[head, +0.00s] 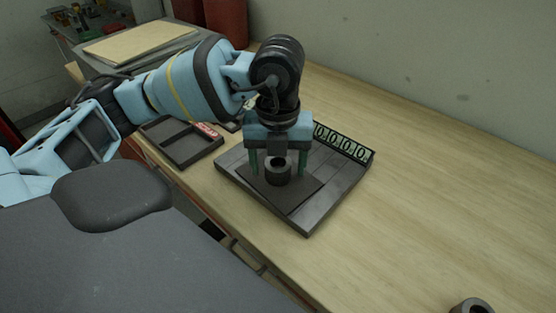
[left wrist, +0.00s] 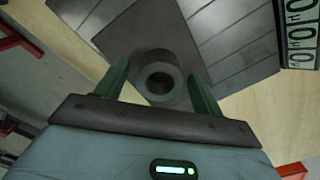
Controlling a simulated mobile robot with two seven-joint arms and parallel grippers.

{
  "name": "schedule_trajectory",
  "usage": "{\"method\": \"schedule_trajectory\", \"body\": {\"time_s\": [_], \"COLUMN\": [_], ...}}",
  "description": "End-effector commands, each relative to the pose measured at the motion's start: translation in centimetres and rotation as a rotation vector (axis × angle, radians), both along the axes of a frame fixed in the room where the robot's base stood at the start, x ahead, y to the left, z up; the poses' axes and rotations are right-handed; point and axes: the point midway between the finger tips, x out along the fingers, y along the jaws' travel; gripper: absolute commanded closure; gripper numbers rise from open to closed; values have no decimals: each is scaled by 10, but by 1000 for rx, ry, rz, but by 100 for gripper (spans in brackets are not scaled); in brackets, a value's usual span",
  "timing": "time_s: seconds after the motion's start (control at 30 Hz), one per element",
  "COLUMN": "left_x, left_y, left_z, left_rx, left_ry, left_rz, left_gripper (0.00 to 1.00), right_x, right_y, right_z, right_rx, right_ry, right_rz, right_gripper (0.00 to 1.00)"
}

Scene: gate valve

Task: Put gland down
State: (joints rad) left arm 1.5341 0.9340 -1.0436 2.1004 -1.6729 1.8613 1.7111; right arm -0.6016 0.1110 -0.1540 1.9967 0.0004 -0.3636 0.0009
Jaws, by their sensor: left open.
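The gland (head: 278,172), a short dark grey ring with a round hole, stands upright on a square dark plate (head: 290,202) on the grey tray (head: 318,215). My left gripper (head: 278,165) is above it, pointing down and open, with one green finger on each side. The left wrist view shows the gland (left wrist: 160,82) between the spread fingers, with visible gaps to both. The gland's underside is hidden. My right gripper is not in view.
A row of digit labels (head: 343,143) lines the tray's back edge. A small dark compartment box (head: 185,146) lies left of the tray. Another dark ring (head: 473,306) stands at the bottom right. The wooden bench (head: 440,190) is clear between.

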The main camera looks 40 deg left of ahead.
Motion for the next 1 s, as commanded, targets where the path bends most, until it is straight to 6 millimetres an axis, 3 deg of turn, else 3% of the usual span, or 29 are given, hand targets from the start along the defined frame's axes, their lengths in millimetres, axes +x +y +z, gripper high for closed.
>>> {"method": "schedule_trajectory", "body": {"time_s": [0.27,0.73,1.0], "left_x": [1,0,0], "left_y": [-1,0,0], "left_z": [16,105,123], "left_rx": [-2,0,0], "left_ry": [-5,-7,-1], "left_rz": [0,1,0], "left_gripper": [32,32,32], "right_x": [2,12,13], "right_y": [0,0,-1], "right_z": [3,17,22], "right_rx": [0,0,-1], "right_ry": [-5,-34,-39], "right_rz": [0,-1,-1], "right_gripper": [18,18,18]}}
